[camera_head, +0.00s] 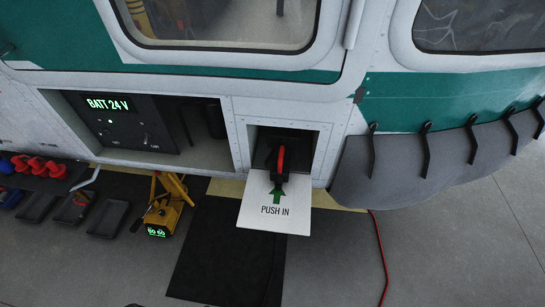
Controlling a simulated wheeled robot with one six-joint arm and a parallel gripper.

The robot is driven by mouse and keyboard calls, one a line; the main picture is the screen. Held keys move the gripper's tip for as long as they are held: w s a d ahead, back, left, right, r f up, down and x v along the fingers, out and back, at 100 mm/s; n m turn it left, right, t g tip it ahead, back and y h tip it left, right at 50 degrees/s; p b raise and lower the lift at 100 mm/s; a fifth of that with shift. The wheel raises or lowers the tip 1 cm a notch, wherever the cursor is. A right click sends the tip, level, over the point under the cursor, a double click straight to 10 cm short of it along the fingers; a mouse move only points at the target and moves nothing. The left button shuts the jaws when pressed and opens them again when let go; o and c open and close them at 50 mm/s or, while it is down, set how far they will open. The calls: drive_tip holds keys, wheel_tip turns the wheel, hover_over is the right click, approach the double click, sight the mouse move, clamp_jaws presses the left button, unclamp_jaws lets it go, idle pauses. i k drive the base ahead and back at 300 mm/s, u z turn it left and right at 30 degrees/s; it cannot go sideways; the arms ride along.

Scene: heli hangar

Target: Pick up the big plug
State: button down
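A black plug with a red handle (281,160), which looks like the big plug, sits in a square recess (318,136) in the white and green helicopter's side. It appears to be in a dark socket at the back of the recess; how deep it sits I cannot tell. A white flap (296,210) marked "PUSH IN" with a green arrow hangs out below the recess, under the plug. My gripper is not in view.
Left of the recess is an open bay with a "BATT 24 V" panel (112,120). A yellow device (163,212) stands on the floor below it. Red dumbbell-like items (40,166) and dark trays (108,218) lie far left. A dark mat (215,262) and red cable (381,255) lie in front.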

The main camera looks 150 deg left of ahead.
sight(279, 172)
drive_tip(key=z, duration=5.2)
drive_tip(key=i, duration=1.15)
drive_tip(key=z, duration=2.4)
